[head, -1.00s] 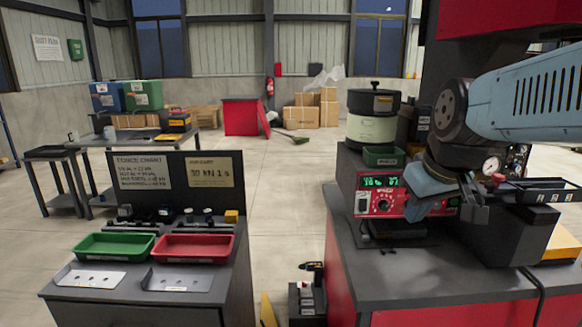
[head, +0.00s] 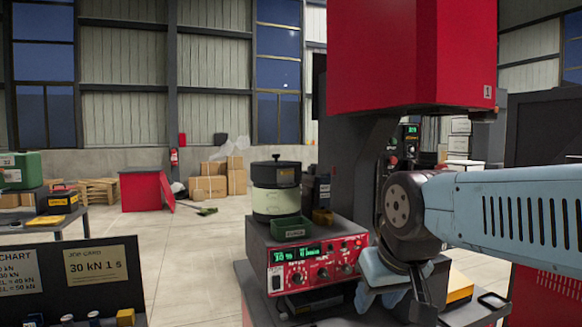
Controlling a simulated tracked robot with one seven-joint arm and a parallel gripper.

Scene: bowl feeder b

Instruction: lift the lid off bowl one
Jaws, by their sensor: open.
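A pale green bowl feeder (head: 274,203) stands on the dark cabinet with the red control panel. Its black lid (head: 276,174), with a small knob on top, sits on it. I cannot read a number on it, so I cannot confirm that it is bowl one. My gripper (head: 372,304) hangs at the lower right, to the right of and lower in the picture than the bowl, apart from the lid. It is open and seems empty; its fingertips are hard to make out.
A small green bin (head: 291,230) sits in front of the bowl. The red control panel (head: 318,266) faces me below it. A large red machine head (head: 410,60) overhangs at upper right. A yellow and black item (head: 460,288) lies behind my gripper. Open floor lies left.

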